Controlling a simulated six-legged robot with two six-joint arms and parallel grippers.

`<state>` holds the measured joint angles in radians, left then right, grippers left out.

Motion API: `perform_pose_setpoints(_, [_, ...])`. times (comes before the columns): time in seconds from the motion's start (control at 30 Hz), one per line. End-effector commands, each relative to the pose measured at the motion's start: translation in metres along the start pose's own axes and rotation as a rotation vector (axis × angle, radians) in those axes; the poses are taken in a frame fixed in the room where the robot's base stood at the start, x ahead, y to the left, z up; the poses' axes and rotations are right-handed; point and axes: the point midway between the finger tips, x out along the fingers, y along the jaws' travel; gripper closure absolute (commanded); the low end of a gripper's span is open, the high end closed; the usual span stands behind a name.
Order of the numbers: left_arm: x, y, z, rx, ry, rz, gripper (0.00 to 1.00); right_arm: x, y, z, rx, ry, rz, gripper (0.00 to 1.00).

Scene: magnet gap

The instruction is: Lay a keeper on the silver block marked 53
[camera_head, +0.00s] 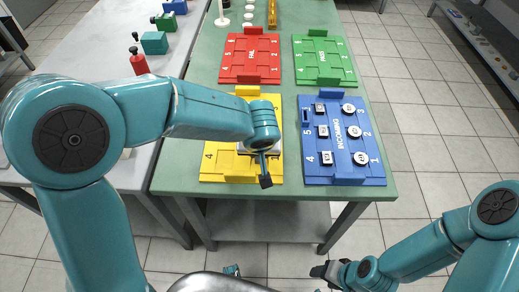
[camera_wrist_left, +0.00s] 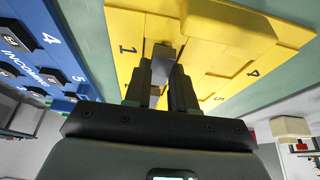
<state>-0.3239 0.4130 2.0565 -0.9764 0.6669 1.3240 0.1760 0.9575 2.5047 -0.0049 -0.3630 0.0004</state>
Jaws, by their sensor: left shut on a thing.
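My left gripper (camera_head: 264,178) hangs over the near part of the yellow tray (camera_head: 210,175). In the left wrist view its fingers (camera_wrist_left: 168,88) are shut on a small grey bar (camera_wrist_left: 162,62), which may be a keeper. The blue INCOMING tray (camera_head: 312,180) holds a column of small dark-edged square blocks (camera_head: 323,131) and a column of round pale pieces (camera_head: 354,131). Their marks are too small to read surely, so I cannot tell which is 53. Part of the yellow tray is hidden behind my left gripper. My right gripper (camera_head: 322,271) is low, off the table's near edge.
A red FAIL tray (camera_head: 230,70) and a green PASS tray (camera_head: 340,72) lie farther back on the green table (camera_head: 290,100). A grey side bench on the left carries a red-bodied tool (camera_head: 139,64) and a teal box (camera_head: 154,43). Bare tabletop separates the trays.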

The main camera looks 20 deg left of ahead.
Motion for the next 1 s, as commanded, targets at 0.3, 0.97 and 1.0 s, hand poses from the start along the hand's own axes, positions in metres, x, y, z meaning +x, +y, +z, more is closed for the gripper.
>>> perform_pose_setpoints(0.3, [0.0009, 0.0002, 0.0001, 0.000, 0.001, 0.001, 0.72, 0.0025, 0.0009, 0.0000, 0.000, 0.000, 0.000, 0.43])
perform_pose_setpoints(0.97, [0.0011, 0.0000, 0.0006, 0.000, 0.000, 0.000, 0.73, 0.0022, 0.0008, -0.0001, 0.000, 0.000, 0.000, 0.43])
perform_pose_setpoints(1.0, [0.0011, 0.0001, 0.0005, 0.000, 0.000, 0.000, 0.73, 0.0022, 0.0008, -0.0001, 0.000, 0.000, 0.000, 0.43])
